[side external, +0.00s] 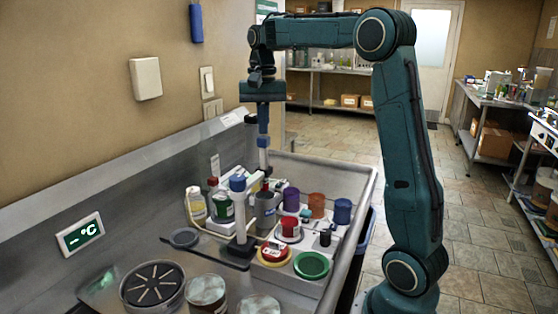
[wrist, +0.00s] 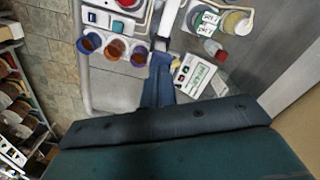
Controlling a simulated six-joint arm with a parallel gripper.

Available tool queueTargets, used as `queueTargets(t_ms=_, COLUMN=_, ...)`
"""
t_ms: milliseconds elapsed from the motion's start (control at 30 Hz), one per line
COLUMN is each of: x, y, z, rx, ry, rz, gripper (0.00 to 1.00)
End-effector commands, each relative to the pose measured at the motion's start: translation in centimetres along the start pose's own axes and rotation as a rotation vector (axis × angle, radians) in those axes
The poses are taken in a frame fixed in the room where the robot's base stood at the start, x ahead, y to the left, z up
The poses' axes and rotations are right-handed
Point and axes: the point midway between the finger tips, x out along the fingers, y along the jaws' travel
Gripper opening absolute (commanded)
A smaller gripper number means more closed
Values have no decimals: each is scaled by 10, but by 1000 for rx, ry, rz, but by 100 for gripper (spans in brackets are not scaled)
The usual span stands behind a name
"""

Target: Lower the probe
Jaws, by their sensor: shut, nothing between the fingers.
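My gripper (side external: 263,172) points straight down over the crowded end of the metal sink, shut and empty. In the wrist view its narrow blue fingers (wrist: 160,82) reach up toward the bench items. A white stand with a blue top (side external: 238,186) and black base stands just left of my gripper. A grey metal vessel (side external: 265,212) stands below my gripper, partly hidden by the stand. I cannot tell for sure which part is the probe. A display (side external: 80,236) on the sink's back wall shows a dash and °C.
Purple, orange and blue cups (side external: 342,211) stand at the right. A red-topped jar (side external: 290,229), a red round timer (side external: 274,252) and a green dish (side external: 311,265) are nearer. A white bottle (side external: 195,204) and green-labelled tub (side external: 221,207) stand left. Several lidded containers (side external: 153,285) fill the front.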

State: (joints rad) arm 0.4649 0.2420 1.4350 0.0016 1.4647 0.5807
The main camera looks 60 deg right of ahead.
Motion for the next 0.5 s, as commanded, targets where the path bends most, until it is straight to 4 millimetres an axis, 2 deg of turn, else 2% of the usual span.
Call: queueTargets(t_ms=500, x=11, y=0, z=0, rx=0, ry=-1, rz=1, gripper=0)
